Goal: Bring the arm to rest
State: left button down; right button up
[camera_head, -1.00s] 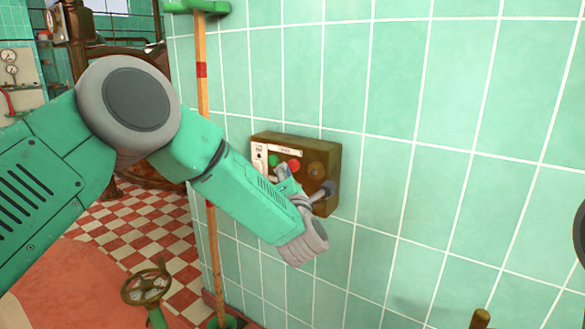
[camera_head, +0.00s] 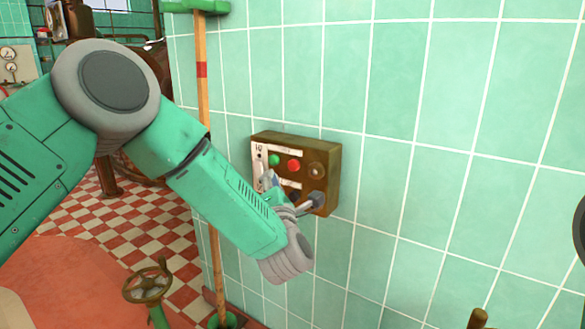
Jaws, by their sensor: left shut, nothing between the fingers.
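My left arm comes in from the left and reaches across to the wall. My left gripper (camera_head: 268,181) is shut and empty, in front of the lower left of a brown control box, partly hidden behind my own wrist. The control box (camera_head: 328,165) is fixed to the green tiled wall. It has a green button (camera_head: 274,160), a red button (camera_head: 294,166) and a grey lever (camera_head: 314,201) at its lower right. I cannot tell if the gripper touches the box. My right gripper is not in view.
A wooden pole (camera_head: 202,85) stands upright along the wall, left of the box. A brown valve wheel (camera_head: 147,284) stands low at the left. The tiled wall (camera_head: 440,130) right of the box is bare. A checkered floor (camera_head: 140,225) lies at the left.

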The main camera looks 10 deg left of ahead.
pick_arm(q)
jog(key=s+f+m+g+h+p, duration=0.1)
jog(key=s+f+m+g+h, duration=0.2)
jog(key=s+f+m, duration=0.45)
jog(key=s+f+m+g+h+p, duration=0.1)
jog(key=s+f+m+g+h, duration=0.3)
jog(key=f, duration=0.6)
jog(key=s+f+m+g+h, duration=0.1)
jog(key=s+f+m+h, duration=0.1)
jog(key=s+f+m, duration=0.4)
jog(key=s+a+f+m+g, duration=0.2)
jog(key=s+f+m+g, duration=0.1)
jog(key=s, duration=0.6)
jog(key=s+a+f+m+g+p, duration=0.1)
jog(key=s+a+f+m+g, duration=0.2)
jog(key=s, duration=0.6)
jog(key=s+a+f+m+g+p, duration=0.1)
jog(key=s+a+f+m+g, duration=0.2)
jog(key=s+m, duration=0.3)
jog(key=s+f+g, duration=0.1)
jog(key=s, duration=0.2)
jog(key=shift+s+f+y, duration=0.15)
jog(key=shift+s+y, duration=0.1)
jog(key=shift+y, duration=0.05)
jog(key=shift+w+d, duration=0.1)
